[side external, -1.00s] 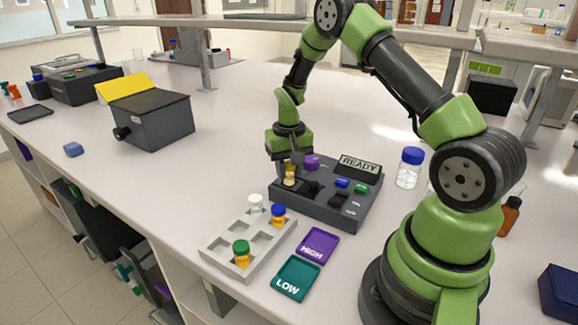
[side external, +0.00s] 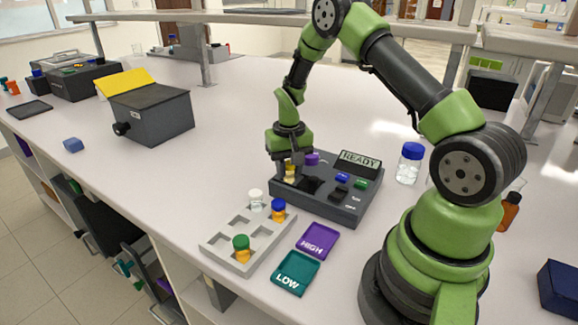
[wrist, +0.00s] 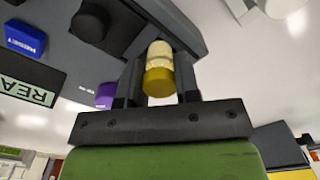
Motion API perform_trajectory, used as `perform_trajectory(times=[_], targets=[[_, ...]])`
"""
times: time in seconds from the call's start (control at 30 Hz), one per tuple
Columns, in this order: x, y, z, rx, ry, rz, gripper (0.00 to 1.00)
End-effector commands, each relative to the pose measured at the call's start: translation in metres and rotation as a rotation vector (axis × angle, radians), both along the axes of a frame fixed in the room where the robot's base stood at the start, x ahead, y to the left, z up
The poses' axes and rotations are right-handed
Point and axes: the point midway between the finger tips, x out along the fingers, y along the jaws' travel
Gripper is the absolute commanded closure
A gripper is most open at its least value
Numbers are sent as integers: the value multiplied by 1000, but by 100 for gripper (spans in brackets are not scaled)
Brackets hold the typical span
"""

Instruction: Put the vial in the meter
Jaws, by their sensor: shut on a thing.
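My gripper (side external: 290,168) is shut on a vial (wrist: 158,70) with a yellow cap and a pale yellowish body. The vial also shows between the fingers in the side view (side external: 290,176). It is over the left end of the dark grey meter (side external: 335,209). The meter's display reads READY. A dark square recess shows in the meter's top just right of the vial. Whether the vial's lower end touches the meter I cannot tell; it is hidden.
A grey rack (side external: 218,245) holds white-, blue- and green-capped vials in front of the meter. A purple HIGH tray (side external: 317,241) and teal LOW tray (side external: 296,273) lie beside it. A blue-capped bottle (side external: 409,164) stands behind right.

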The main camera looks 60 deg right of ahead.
Motion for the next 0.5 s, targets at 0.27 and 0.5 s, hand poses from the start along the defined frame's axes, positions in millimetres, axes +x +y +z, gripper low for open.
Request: perform_trajectory(times=[0.27,0.5], targets=[[0,0,0,0,0,0,56],[0,0,0,0,0,0,40]])
